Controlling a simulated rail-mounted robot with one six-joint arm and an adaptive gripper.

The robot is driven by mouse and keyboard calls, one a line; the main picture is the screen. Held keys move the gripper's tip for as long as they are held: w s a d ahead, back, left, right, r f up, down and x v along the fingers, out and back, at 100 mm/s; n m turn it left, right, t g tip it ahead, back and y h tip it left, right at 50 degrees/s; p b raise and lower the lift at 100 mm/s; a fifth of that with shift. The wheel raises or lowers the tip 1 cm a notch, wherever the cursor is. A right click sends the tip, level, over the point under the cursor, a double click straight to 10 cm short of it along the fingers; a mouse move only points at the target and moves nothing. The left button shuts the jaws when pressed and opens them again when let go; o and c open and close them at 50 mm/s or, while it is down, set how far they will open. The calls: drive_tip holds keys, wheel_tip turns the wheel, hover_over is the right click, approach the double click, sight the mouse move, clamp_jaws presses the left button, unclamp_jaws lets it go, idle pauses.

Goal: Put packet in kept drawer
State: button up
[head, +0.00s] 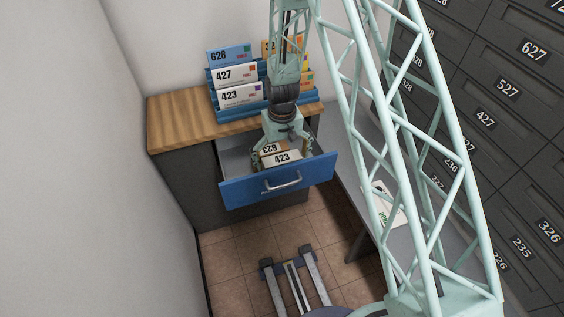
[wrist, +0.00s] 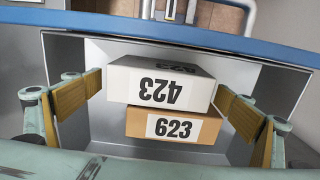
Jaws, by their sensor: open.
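The blue-fronted drawer (head: 240,192) is pulled open in the head view; its blue rim (wrist: 200,37) crosses the top of the wrist view. A white packet marked 423 (head: 283,157) and an orange-brown packet marked 623 (head: 270,148) are inside it. In the wrist view the white packet (wrist: 130,88) overlaps the brown packet (wrist: 200,131) and lies nearer the drawer front. My gripper (head: 282,152) reaches down into the drawer.
Blue racks (head: 216,98) on the wooden cabinet top (head: 175,122) hold several numbered packets, among them 628, 427 and another 423. A grey table (head: 352,150) with a flat printed item (head: 384,203) stands to the right. Numbered mailboxes (head: 500,110) fill the right wall.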

drive_tip(key=shift+r+p, duration=1.05)
drive_tip(key=shift+r, duration=4.45)
drive_tip(key=shift+r, duration=0.1)
drive_tip(key=s+d+r+m+t, duration=0.1)
drive_tip(key=s+d+r, duration=0.3)
drive_tip(key=r, duration=0.7)
drive_tip(key=s+d+r, duration=0.3)
drive_tip(key=s+r, duration=0.3)
drive_tip(key=r, duration=0.5)
drive_tip(key=s+d+r+m+t, duration=0.1)
drive_tip(key=s+d+r, duration=0.3)
drive_tip(key=r, duration=0.7)
drive_tip(key=s+d+r, duration=0.2)
drive_tip(key=s+r, duration=0.2)
drive_tip(key=s, duration=0.5)
drive_tip(key=s+d+r+t, duration=0.1)
drive_tip(key=s+r, duration=0.3)
drive_tip(key=s, duration=0.6)
drive_tip(key=s+d+r+m, duration=0.1)
drive_tip(key=s+d+r, duration=0.2)
drive_tip(key=s, duration=0.6)
drive_tip(key=shift+s+r+t, duration=0.35)
drive_tip(key=shift+r+t, duration=0.05)
drive_tip(key=shift+r, duration=0.1)
drive_tip(key=shift+c, duration=0.3)
